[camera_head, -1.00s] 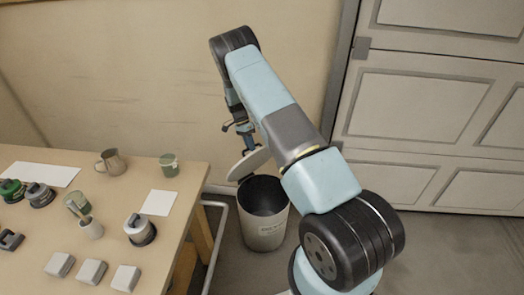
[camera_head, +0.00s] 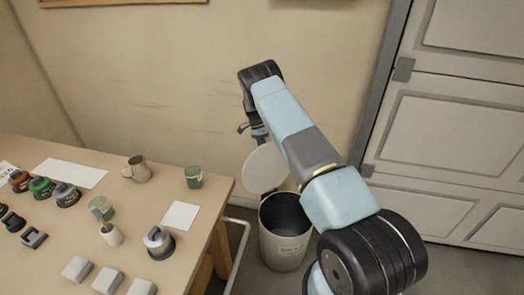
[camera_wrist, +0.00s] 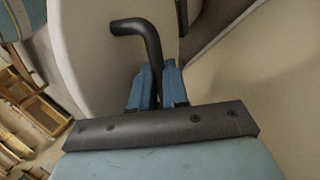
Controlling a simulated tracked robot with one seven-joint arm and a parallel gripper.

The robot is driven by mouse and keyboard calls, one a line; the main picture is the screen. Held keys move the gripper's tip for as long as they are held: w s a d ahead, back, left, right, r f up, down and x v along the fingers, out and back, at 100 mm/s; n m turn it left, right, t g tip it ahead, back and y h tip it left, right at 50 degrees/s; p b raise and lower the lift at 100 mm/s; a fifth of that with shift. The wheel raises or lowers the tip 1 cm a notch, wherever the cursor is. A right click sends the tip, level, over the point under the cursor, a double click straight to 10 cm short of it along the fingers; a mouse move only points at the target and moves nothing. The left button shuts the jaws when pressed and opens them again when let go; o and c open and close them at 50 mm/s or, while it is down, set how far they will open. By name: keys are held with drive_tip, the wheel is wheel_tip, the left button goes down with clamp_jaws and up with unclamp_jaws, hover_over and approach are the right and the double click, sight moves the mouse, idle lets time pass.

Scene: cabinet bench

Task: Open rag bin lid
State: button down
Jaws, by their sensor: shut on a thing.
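The rag bin (camera_head: 284,245) is a pale round bin on the floor to the right of the bench, with its dark inside showing. Its round cream lid (camera_head: 264,166) is raised, standing steeply tilted at the back of the rim. My gripper (camera_wrist: 158,88) is shut on the lid's dark bent handle (camera_wrist: 148,38) in the wrist view. The lid's pale face (camera_wrist: 95,50) fills the area behind the handle there. In the head view my gripper is partly hidden behind the lid and my arm. The lid's hinge is hard to make out.
The wooden bench (camera_head: 100,215) at the left holds a metal pitcher (camera_head: 137,169), a green cup (camera_head: 194,176), a lidded jar (camera_head: 158,241) and several blocks. A pale rail (camera_head: 238,260) runs beside the bin. A wall stands behind, and a panelled door (camera_head: 450,120) is at the right.

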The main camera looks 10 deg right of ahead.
drive_tip(key=shift+d+f, duration=0.1)
drive_tip(key=shift+d, duration=0.2)
drive_tip(key=c, duration=1.1)
unclamp_jaws()
drive_tip(key=shift+w+a, duration=0.1)
drive_tip(key=shift+a, duration=0.1)
drive_tip(key=shift+a, duration=0.1)
drive_tip(key=r, duration=0.3)
drive_tip(key=shift+s+r, duration=0.25)
drive_tip(key=shift+r, duration=0.1)
drive_tip(key=s+r, duration=0.4)
drive_tip(key=r, duration=0.1)
drive_tip(key=shift+s+r, duration=0.3)
drive_tip(key=shift+s, duration=0.1)
drive_tip(key=s+r, duration=0.1)
drive_tip(key=s, duration=0.2)
drive_tip(key=s+r, duration=0.1)
drive_tip(key=s, duration=0.1)
drive_tip(key=s+r, duration=0.1)
drive_tip(key=s, duration=0.2)
drive_tip(key=shift+s+r, duration=0.3)
drive_tip(key=shift+s, duration=0.05)
